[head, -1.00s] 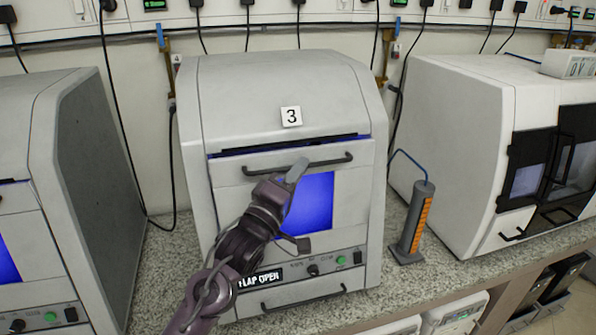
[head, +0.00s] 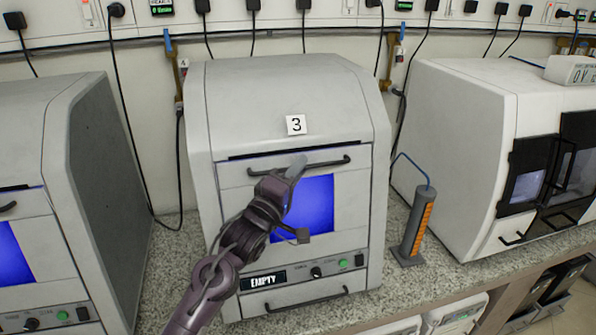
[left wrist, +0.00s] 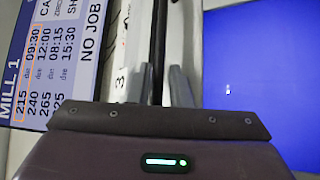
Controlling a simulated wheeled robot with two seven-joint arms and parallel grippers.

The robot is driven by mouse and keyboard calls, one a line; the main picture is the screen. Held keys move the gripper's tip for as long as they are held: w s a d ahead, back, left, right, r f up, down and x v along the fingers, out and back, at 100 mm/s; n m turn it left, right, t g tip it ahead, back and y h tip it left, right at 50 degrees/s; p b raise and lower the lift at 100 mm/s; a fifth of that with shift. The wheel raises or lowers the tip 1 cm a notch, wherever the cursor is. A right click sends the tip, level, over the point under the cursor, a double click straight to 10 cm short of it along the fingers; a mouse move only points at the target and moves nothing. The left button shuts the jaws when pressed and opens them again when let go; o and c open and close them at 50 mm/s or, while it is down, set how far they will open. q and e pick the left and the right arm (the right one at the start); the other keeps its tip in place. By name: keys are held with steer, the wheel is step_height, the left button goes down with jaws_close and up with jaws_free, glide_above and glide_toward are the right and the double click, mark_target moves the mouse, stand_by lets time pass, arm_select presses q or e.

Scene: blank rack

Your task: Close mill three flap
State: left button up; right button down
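Mill three (head: 290,95) is the white cabinet with the "3" label in the head view. Its flap (head: 235,215), with a blue window and a dark bar handle (head: 335,162), stands flush with the front. Only a thin dark line shows along its top edge. The mill's display (head: 263,281) reads "EMPTY". My left gripper (head: 297,166) is at the middle of the handle. In the left wrist view its two fingers (left wrist: 162,85) stand a little apart with a dark strip between them. Whether they grip the handle cannot be told. My right gripper is out of view.
A similar grey-white mill (head: 40,130) stands at the left and a white cabinet with black doors (head: 460,130) at the right. A grey cylinder with an orange strip (head: 413,230) stands on the speckled worktop (head: 160,290). Cables hang on the wall behind.

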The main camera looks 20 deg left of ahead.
arm_select(q)
steer(key=b+v, duration=0.3)
steer(key=v, duration=0.4)
steer(key=shift+s, duration=0.4)
steer(key=shift+a+f, duration=0.1)
steer(key=shift+f, duration=0.05)
